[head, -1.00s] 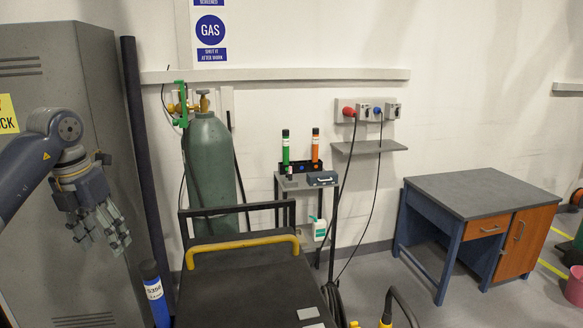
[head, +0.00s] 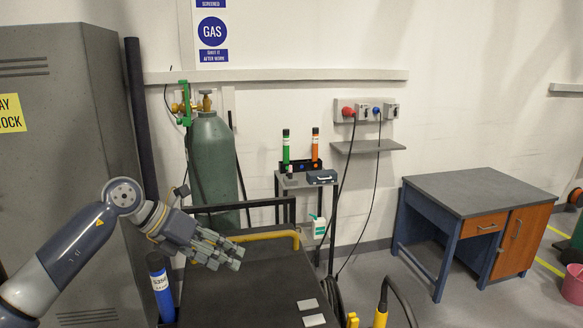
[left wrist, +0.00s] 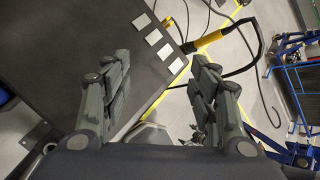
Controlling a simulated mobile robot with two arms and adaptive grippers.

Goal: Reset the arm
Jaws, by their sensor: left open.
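My left arm comes in from the left in the head view. Its gripper (head: 224,254) is open and empty, above the left side of a dark cart top with a yellow handle (head: 272,236). In the left wrist view, the two fingers of this gripper (left wrist: 160,100) stand apart, with the cart's edge and floor below and nothing between them. My right gripper is in neither view.
A grey cabinet (head: 62,150) stands at the left. A blue labelled tube (head: 161,288) is at the cart's left side. A green gas cylinder (head: 212,165) stands behind the cart. A desk (head: 475,195) is at the right, with open floor in front of it.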

